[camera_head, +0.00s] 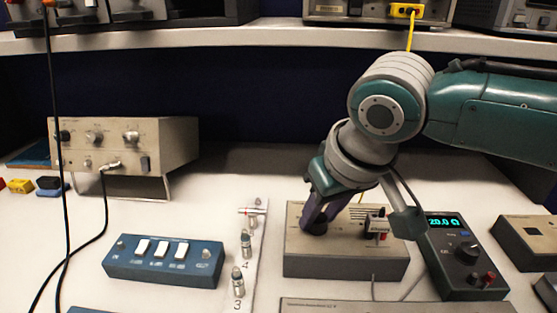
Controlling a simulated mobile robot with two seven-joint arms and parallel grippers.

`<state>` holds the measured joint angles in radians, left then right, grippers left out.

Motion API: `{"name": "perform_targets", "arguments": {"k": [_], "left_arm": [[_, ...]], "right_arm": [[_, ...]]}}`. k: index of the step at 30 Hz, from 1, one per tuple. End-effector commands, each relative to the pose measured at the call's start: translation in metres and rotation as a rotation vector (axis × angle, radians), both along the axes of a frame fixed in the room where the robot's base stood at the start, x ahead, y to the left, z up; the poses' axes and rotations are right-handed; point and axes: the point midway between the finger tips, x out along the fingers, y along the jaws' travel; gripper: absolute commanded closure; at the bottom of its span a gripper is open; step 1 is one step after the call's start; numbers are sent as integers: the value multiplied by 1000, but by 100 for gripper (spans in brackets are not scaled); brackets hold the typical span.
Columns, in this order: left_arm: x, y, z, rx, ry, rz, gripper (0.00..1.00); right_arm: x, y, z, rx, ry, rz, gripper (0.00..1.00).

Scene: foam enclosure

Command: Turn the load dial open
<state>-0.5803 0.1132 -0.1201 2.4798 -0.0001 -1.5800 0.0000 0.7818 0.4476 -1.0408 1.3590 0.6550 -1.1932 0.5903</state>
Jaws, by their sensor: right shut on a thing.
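A beige box (345,266) stands on the white bench right of centre. My right gripper (318,222) reaches down onto its left part. Its dark purple fingers are shut on a dark dial on the box's top, mostly hidden by the fingers, so its pointer and markings cannot be read. My left gripper is not in view.
A blue box (165,262) with white switches lies to the left, beside a pale strip with metal posts (245,245). A beige instrument (130,150) stands behind. Cables (62,150) hang at the left. A shelf (240,36) with instruments runs above the bench.

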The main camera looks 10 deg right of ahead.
Motion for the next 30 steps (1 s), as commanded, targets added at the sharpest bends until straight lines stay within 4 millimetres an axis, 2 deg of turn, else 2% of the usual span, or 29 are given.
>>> {"name": "perform_targets", "arguments": {"k": [3, 11, 17, 30], "left_arm": [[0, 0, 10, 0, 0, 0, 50], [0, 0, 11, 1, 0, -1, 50], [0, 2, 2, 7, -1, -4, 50], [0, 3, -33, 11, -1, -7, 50]], "right_arm": [[0, -1, 3, 2, 1, 105, 100], [1, -2, 0, 3, 0, 352, 100], [3, -3, -2, 3, -3, 542, 100], [5, -4, -3, 3, -3, 919, 100]]}}
